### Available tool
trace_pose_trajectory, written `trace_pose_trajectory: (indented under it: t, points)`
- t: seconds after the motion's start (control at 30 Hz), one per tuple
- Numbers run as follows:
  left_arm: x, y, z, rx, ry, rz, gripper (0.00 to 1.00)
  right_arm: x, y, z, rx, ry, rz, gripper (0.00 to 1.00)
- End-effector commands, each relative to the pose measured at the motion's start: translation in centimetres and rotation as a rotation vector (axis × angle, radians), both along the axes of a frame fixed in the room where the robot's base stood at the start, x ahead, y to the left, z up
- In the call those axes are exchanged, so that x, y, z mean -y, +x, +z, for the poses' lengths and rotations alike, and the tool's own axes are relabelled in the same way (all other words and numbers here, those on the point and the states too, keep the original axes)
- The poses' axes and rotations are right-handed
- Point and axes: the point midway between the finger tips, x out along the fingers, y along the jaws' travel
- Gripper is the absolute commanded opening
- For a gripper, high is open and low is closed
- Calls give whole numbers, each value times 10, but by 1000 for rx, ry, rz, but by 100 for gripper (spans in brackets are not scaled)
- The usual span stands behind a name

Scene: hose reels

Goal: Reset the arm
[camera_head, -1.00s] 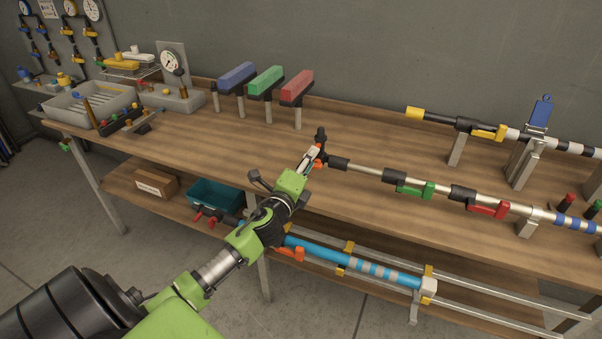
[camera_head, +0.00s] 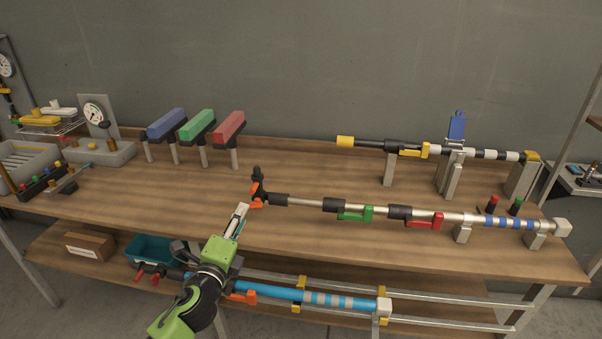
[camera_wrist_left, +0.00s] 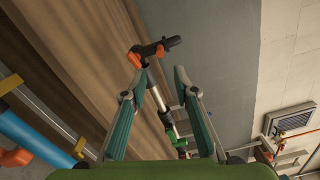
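My left gripper (camera_head: 241,212) reaches in from below, over the front edge of the bench. In the left wrist view the left gripper (camera_wrist_left: 154,82) is open, its two green-padded fingers apart with nothing between the pads. Just beyond the fingertips is the black and orange end fitting (camera_head: 258,191) of a long metal pipe (camera_head: 300,202). The fitting also shows in the wrist view (camera_wrist_left: 148,53), apart from the fingers. The pipe carries a green lever (camera_head: 355,214) and a red lever (camera_head: 424,220). My right gripper is not in view.
Blue (camera_head: 166,123), green (camera_head: 197,124) and red (camera_head: 229,126) blocks stand on posts behind. A second pipe with a yellow lever (camera_head: 414,150) rests at the back right. A blue tube (camera_head: 270,291) lies on the lower shelf (camera_head: 330,262). Bare bench top lies between the pipes.

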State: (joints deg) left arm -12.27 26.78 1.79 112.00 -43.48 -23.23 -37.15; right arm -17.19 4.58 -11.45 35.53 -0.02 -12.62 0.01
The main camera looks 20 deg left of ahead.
Motion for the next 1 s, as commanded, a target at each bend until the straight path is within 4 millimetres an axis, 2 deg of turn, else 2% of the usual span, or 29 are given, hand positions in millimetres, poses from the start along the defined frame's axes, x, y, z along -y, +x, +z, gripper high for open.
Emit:
trace_pose_trajectory:
  t: [0.17, 0.27, 0.37, 0.43, 0.5, 0.6, 0.8, 1.0]
  points:
    - [1, -3, -4, -7, -33, 11, 27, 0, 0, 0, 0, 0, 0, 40]
    - [5, -18, -21, -37, -172, 61, 27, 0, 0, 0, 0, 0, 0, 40]
    - [15, -48, -56, -105, -430, 166, 27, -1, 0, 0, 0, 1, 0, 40]
    - [31, -80, -88, -179, -648, 262, 27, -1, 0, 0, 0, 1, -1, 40]
    - [52, -115, -118, -266, -856, 367, 27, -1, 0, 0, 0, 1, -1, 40]
    - [84, -160, -148, -380, -1074, 495, 27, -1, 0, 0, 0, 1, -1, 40]
    - [137, -229, -174, -562, -1327, 679, 27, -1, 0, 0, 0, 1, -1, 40]
    - [182, -285, -180, -718, -1483, 821, 27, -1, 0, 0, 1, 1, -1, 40]
